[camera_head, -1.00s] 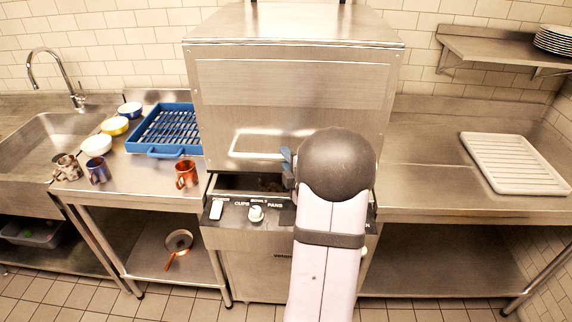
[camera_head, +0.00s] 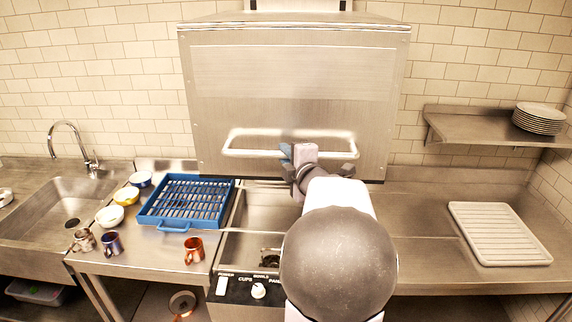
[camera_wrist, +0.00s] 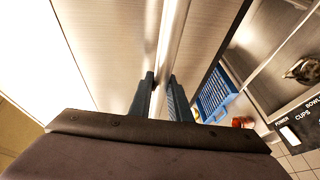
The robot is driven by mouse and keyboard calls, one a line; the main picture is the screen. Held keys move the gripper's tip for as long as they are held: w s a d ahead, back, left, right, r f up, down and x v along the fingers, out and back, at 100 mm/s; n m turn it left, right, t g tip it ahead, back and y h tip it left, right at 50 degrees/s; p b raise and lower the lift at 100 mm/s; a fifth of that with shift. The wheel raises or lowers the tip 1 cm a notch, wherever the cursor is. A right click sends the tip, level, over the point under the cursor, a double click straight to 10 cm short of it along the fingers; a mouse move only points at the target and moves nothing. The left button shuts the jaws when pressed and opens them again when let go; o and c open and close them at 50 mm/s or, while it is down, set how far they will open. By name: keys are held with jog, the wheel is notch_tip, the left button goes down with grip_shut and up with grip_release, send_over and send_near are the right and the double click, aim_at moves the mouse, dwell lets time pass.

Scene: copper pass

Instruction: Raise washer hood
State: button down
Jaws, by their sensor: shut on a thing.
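The washer hood (camera_head: 290,80) is a steel box raised well above the washer base, with its open wash chamber (camera_head: 262,215) showing below. A long bar handle (camera_head: 245,153) runs along the hood's lower front. In the wrist view, my gripper's two dark fingers (camera_wrist: 160,95) close around the pale handle bar (camera_wrist: 169,40) in front of the hood's steel front (camera_wrist: 110,40). My arm hides the right part of the chamber and control panel.
A blue rack (camera_head: 187,203) stands on the left counter beside bowls and mugs, with a copper mug (camera_head: 194,250) near the washer. A sink (camera_head: 55,215) is at far left. A white ribbed tray (camera_head: 498,233) lies on the right counter below a shelf with plates (camera_head: 539,118).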

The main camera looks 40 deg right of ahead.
jog(key=shift+r+p, duration=0.45)
jog(key=shift+r, duration=0.75)
jog(key=c, duration=1.6)
grip_release()
jog(key=shift+w+f, duration=0.1)
jog(key=shift+f, duration=0.05)
jog(key=shift+c, duration=0.2)
jog(key=b+v, duration=0.2)
jog(key=v, duration=0.5)
jog(key=shift+s, duration=0.2)
